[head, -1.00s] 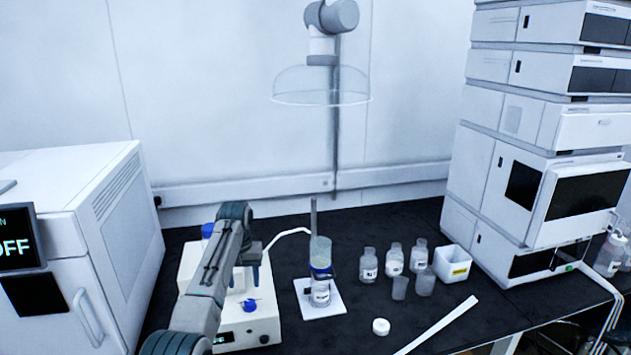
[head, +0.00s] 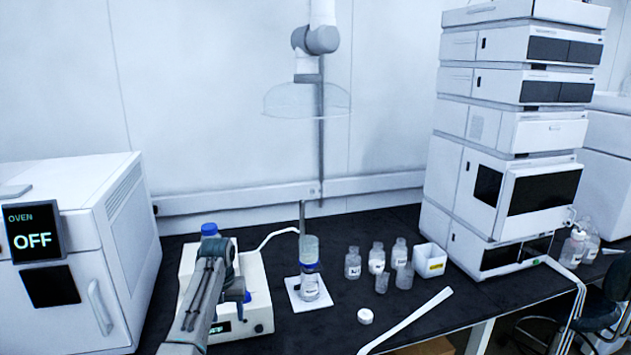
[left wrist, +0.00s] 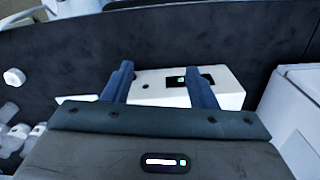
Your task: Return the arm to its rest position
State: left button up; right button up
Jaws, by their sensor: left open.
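My left arm comes in from the bottom left in the head view, and its gripper end (head: 216,252) is over the white bench device (head: 262,300), partly hiding it. In the left wrist view my left gripper (left wrist: 160,84) has its two dark blue fingers spread apart with nothing between them. The white device (left wrist: 150,90) with a small dark display shows beyond the fingers. How high the fingers are above the device is hard to tell. My right gripper is not in view.
A glass filter assembly (head: 309,268) stands on a white plate beside the device. Several small bottles (head: 376,257), a white cap (head: 365,316) and a white box (head: 430,258) are to the right. The oven (head: 75,250) is at left, the instrument stack (head: 500,140) at right.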

pick_arm(q)
jog(key=s+a+f+t, duration=0.1)
jog(key=s+a+f, duration=0.1)
jog(key=s+f, duration=0.75)
jog(key=s+a+f, duration=0.2)
jog(key=s+f, duration=0.4)
jog(key=s, duration=0.6)
jog(key=s+r+m+t, duration=0.1)
jog(key=s+r, duration=0.3)
jog(key=s, duration=1)
jog(key=s+r+m+t, duration=0.1)
jog(key=s+r+t, duration=0.15)
jog(key=s, duration=1.25)
notch_tip(320, 180, down, 34)
jog(key=a+g+b, duration=0.3)
jog(key=s+f+b, duration=0.1)
jog(key=s+f, duration=1.7)
jog(key=f, duration=0.1)
jog(key=shift+s+a+f+y+b, duration=0.15)
jog(key=shift+s+a+y+b, duration=0.05)
jog(key=shift+a+y+b, duration=0.2)
jog(key=shift+g, duration=0.25)
